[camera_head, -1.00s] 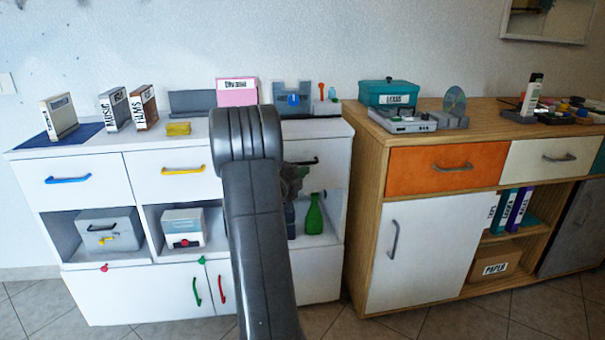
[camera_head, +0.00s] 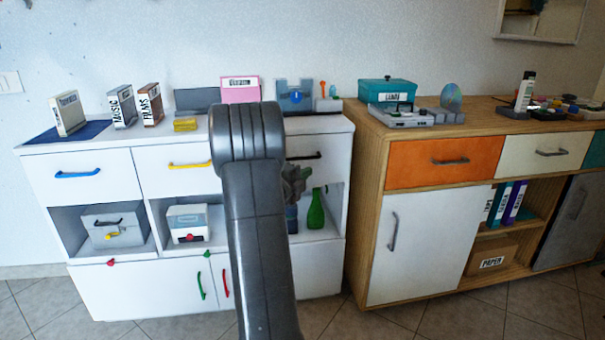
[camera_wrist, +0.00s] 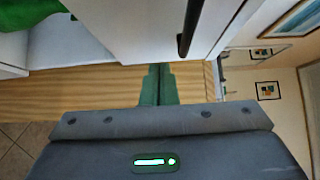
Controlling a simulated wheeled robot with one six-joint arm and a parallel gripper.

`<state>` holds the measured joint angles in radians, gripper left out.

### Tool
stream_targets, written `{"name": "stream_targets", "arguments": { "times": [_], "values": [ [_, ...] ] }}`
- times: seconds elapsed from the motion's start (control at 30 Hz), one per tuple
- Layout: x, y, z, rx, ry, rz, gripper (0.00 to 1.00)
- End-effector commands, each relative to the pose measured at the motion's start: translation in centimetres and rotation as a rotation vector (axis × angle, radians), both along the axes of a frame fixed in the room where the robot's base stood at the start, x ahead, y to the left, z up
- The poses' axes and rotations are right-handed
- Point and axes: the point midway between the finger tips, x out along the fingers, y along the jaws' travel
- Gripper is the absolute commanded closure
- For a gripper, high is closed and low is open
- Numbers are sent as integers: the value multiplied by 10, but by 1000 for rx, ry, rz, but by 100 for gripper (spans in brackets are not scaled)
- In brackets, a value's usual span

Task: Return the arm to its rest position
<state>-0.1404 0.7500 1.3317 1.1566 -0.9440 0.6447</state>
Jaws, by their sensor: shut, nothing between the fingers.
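My arm rises through the middle of the head view in front of the white cabinet. My gripper (camera_head: 296,182) shows only in part behind the arm, near the cabinet's right-hand open shelf. In the wrist view the fingers of my gripper (camera_wrist: 158,85) are together with nothing between them. A dark handle (camera_wrist: 190,28) on a white front lies above the fingers there.
The white cabinet (camera_head: 110,290) stands left, with a green bottle (camera_head: 316,210) on its right shelf. The wooden cabinet (camera_head: 366,190) stands right, with an orange drawer (camera_head: 440,162). Tiled floor (camera_head: 400,325) shows in front.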

Motion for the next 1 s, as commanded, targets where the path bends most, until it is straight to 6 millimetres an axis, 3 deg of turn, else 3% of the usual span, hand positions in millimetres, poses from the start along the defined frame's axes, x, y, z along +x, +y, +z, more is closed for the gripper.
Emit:
{"name": "stream_targets", "arguments": {
  "times": [0.43,0.63,1.0],
  "values": [
    [-60,51,2,0,1,1,100],
    [-68,56,1,0,0,-1,100],
    [-66,54,0,0,0,-2,100]
  ]
}}
